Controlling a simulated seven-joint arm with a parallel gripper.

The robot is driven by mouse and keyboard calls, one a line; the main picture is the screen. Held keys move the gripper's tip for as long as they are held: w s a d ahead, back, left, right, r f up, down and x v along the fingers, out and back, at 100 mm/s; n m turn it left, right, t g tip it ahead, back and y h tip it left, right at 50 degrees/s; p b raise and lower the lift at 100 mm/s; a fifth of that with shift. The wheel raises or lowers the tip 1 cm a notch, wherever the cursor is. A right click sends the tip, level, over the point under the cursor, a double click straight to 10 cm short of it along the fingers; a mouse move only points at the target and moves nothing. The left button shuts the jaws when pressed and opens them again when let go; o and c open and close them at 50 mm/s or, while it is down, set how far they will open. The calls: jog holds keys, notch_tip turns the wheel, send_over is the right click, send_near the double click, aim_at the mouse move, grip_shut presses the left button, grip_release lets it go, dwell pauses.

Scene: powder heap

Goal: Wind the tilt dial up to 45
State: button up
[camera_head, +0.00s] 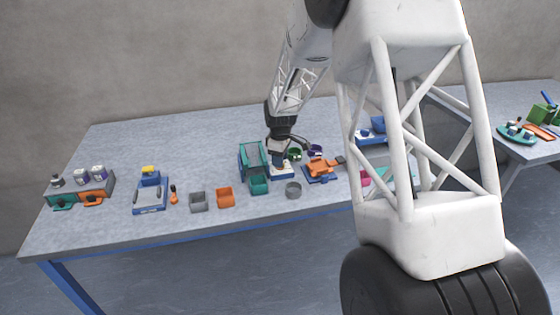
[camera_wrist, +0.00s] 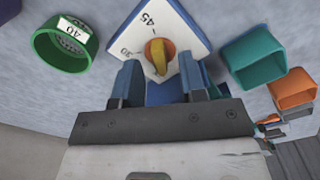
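The tilt dial (camera_wrist: 172,30) is a white plate marked 45 and 30, with a round orange knob (camera_wrist: 148,50) carrying a yellow bar. In the wrist view the plate is turned, with 45 at the top and 30 at the lower left. The exact reading cannot be told. My gripper (camera_wrist: 158,70) has two blue fingers spread apart, one on each side just below the knob in the picture. Whether they touch it cannot be told. In the head view my gripper (camera_head: 279,155) points down over the small blue and white dial stand (camera_head: 284,174), partly hiding it.
A green cup labelled 40 (camera_wrist: 48,52) is left of the dial in the wrist view. A teal box (camera_wrist: 258,58) and an orange box (camera_wrist: 293,90) are right.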

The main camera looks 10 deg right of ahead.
jog(key=shift+r, duration=3.4)
jog(key=shift+d, duration=0.1)
jog(key=shift+s+d, duration=0.1)
jog(key=shift+s, duration=0.05)
jog(key=shift+f, duration=0.2)
jog(key=shift+f, duration=3.75)
grip_shut()
